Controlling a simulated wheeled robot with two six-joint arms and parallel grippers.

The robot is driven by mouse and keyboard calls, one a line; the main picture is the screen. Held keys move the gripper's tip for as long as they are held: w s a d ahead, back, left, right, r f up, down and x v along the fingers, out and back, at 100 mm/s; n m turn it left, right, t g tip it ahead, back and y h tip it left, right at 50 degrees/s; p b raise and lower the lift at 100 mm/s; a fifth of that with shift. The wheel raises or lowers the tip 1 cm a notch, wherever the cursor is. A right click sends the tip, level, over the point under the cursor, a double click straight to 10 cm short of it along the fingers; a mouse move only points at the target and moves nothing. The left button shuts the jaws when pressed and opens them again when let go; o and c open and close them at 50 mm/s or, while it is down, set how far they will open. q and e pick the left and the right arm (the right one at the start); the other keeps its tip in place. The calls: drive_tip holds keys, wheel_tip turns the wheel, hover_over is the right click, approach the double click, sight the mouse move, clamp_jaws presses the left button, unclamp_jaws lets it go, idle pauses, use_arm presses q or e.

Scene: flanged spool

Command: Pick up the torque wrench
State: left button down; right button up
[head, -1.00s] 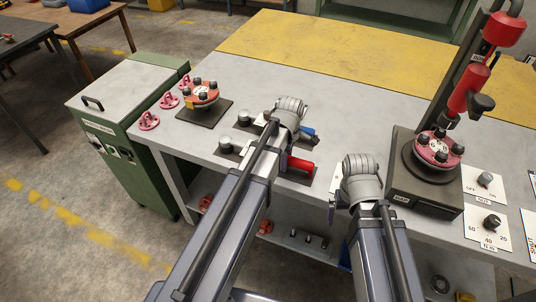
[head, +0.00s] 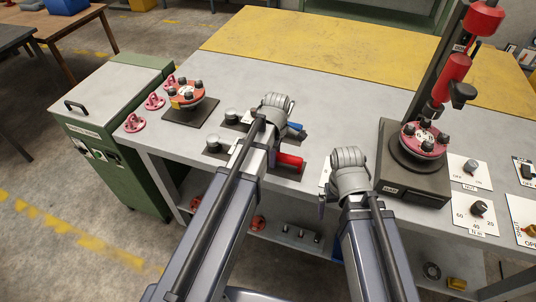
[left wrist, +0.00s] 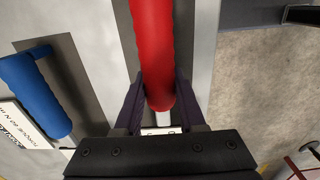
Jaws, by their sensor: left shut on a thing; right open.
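A red-handled tool (head: 289,160) lies at the front part of the grey bench on a dark mat. My left gripper (left wrist: 157,92) is shut on its red handle (left wrist: 153,40), one finger on each side; my arm hides much of the tool in the head view. A blue-handled tool (head: 294,126) lies behind it, also in the left wrist view (left wrist: 35,95). A small card (left wrist: 18,125) by the blue handle seems to read "TORQUE 60 N M", though blurred. My right gripper (head: 324,192) is open by the bench's front edge, partly hidden by its wrist.
A red spool (head: 424,140) sits on a dark stand (head: 412,183) at right, under a red-and-black column. Another red spool (head: 186,92) sits on a dark plate at left, near several pink pieces. Dial cards lie at far right. A green cabinet (head: 110,150) adjoins the bench.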

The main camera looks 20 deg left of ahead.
use_arm(q)
drive_tip(key=shift+r+p, duration=4.95)
drive_tip(key=shift+r, duration=0.05)
use_arm(e)
wheel_tip(320, 180, up, 10)
